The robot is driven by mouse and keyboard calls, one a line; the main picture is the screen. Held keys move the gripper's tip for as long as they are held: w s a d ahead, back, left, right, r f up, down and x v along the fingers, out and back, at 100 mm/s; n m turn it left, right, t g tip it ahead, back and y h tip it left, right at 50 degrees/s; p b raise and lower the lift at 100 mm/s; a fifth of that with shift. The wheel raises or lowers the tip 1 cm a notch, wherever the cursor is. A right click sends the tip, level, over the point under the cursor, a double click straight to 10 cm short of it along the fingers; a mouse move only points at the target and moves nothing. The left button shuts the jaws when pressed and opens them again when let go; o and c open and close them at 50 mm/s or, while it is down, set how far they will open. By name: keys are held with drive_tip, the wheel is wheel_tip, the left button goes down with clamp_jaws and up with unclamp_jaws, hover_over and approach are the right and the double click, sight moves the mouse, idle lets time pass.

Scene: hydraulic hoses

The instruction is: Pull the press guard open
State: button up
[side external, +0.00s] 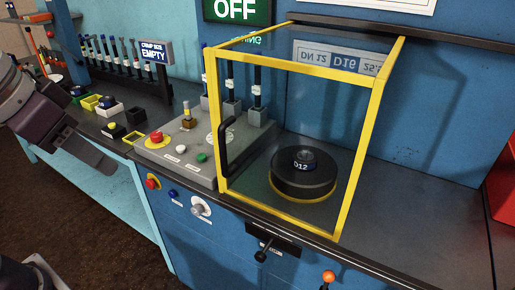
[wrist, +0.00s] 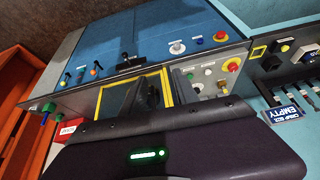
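The press guard (side external: 345,150) is a clear box with a yellow frame, standing on the bench in the side view. It looks closed around a round black press die labelled D12 (side external: 303,180). A black bar handle (side external: 228,146) is on the left edge of its front face. Part of the yellow frame also shows in the wrist view (wrist: 168,87), partly hidden by my gripper body. My gripper (side external: 108,166) is at the left of the side view, in front of the bench, well apart from the handle and holding nothing visible. Its finger gap cannot be made out.
A grey control panel (side external: 165,160) with a red button and a small lever stands left of the guard. Small bins and a "CRIMP BOX EMPTY" sign (side external: 155,52) are farther left. Knobs and levers (side external: 262,250) project from the bench front. Free bench lies right of the guard.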

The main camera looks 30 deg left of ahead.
drive_tip(key=w+d+m, duration=0.1)
drive_tip(key=w+d, duration=0.2)
drive_tip(key=w, duration=0.9)
hover_over(229, 171)
drive_tip(key=shift+m+g+h, duration=0.4)
wheel_tip(229, 171, down, 10)
drive_tip(key=shift+f, duration=0.2)
clamp_jaws()
